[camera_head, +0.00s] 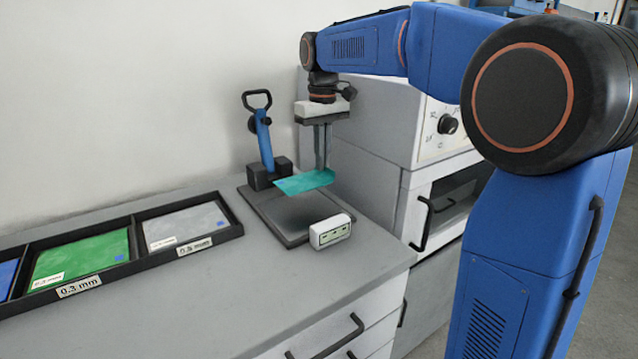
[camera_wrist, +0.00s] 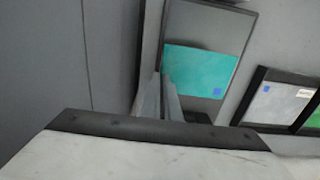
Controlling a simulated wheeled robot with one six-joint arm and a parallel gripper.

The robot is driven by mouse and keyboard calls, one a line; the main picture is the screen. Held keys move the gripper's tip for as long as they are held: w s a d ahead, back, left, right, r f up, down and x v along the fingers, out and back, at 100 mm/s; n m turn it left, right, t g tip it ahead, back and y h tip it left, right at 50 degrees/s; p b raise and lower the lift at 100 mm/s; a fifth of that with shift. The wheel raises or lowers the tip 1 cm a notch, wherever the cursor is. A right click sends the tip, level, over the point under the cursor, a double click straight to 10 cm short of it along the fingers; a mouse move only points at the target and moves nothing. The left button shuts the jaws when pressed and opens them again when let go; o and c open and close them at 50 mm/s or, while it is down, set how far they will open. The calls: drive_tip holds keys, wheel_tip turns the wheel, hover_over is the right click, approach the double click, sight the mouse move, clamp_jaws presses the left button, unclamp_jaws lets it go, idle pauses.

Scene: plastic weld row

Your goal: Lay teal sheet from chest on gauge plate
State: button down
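The teal sheet (camera_head: 306,181) is held roughly level above the gauge plate (camera_head: 268,217), a dark flat plate on the counter. My gripper (camera_head: 324,170) points down and is shut on the sheet's right edge. The wrist view also shows the teal sheet (camera_wrist: 200,70) out ahead of the finger tips (camera_wrist: 165,82), over the dark plate (camera_wrist: 207,28). The sheet appears apart from the plate, with part of the plate hidden under it. I cannot make out the chest's inside.
A blue-handled lever tool (camera_head: 264,145) stands at the plate's back edge. A white gauge box (camera_head: 330,231) sits at its front right corner. A black divided tray (camera_head: 133,221) with grey, green and blue sheets lies left. A grey oven-like cabinet (camera_head: 405,150) stands right.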

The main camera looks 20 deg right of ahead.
drive_tip(key=shift+f, duration=2.7)
drive_tip(key=shift+f, duration=0.1)
drive_tip(key=c, duration=2)
unclamp_jaws()
wheel_tip(320, 180, up, 12)
drive_tip(key=shift+r, duration=0.1)
drive_tip(key=shift+s, duration=0.1)
